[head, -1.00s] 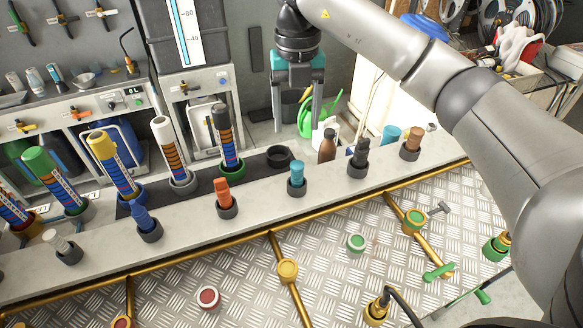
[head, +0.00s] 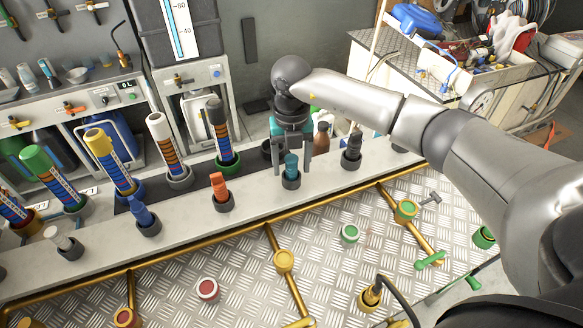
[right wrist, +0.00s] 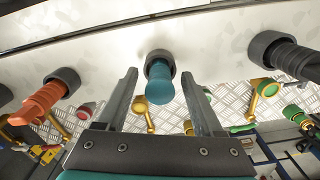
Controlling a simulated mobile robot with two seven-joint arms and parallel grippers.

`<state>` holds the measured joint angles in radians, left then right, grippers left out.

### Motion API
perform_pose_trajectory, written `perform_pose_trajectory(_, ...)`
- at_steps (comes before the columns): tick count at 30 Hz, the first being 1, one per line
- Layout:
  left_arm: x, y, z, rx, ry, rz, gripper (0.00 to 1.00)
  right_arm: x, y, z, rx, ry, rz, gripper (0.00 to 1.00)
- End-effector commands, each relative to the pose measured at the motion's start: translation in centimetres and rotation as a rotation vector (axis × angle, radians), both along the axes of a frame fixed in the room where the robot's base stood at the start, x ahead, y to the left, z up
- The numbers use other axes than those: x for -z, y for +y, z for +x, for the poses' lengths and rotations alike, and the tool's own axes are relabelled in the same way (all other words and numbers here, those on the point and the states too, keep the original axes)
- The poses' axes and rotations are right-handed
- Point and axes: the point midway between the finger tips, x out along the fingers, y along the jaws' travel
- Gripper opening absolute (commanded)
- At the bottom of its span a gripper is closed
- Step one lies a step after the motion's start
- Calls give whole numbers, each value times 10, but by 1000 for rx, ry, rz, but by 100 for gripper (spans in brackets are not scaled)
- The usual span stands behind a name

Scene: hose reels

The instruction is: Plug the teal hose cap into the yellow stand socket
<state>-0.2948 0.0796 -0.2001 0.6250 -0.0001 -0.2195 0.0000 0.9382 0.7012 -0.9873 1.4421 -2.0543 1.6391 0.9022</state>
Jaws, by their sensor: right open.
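The teal hose cap (head: 291,167) stands upright in a dark ring on the grey ledge. It also shows in the right wrist view (right wrist: 159,82). My right gripper (head: 292,170) is open above it, fingers pointing down, one on each side of the cap. In the right wrist view the cap lies between the spread fingers (right wrist: 159,74), with gaps on both sides. Yellow fittings on the tread plate include one on a yellow pipe (head: 284,261) and one with a black hose (head: 370,299). I cannot tell which is the yellow stand socket. My left gripper is out of view.
An orange cap (head: 220,187), a blue cap (head: 143,215) and a black cap (head: 353,147) stand along the same ledge. Tall banded tubes rise behind, including a black-topped one (head: 219,130). Red (head: 207,289) and green (head: 349,234) round fittings sit on the open tread plate.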

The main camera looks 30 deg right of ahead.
Motion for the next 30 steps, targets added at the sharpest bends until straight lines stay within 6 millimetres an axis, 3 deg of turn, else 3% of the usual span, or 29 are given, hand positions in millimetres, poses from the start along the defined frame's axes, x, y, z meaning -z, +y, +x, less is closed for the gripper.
perform_pose_trajectory(7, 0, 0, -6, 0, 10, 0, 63, 2, 0, 0, 0, -1, 0, 69)
perform_pose_trajectory(25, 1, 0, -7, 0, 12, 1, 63, 1, 0, 0, 0, -1, 0, 1)
perform_pose_trajectory(30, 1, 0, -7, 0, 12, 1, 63, 1, 0, 0, 0, -1, 0, 0)
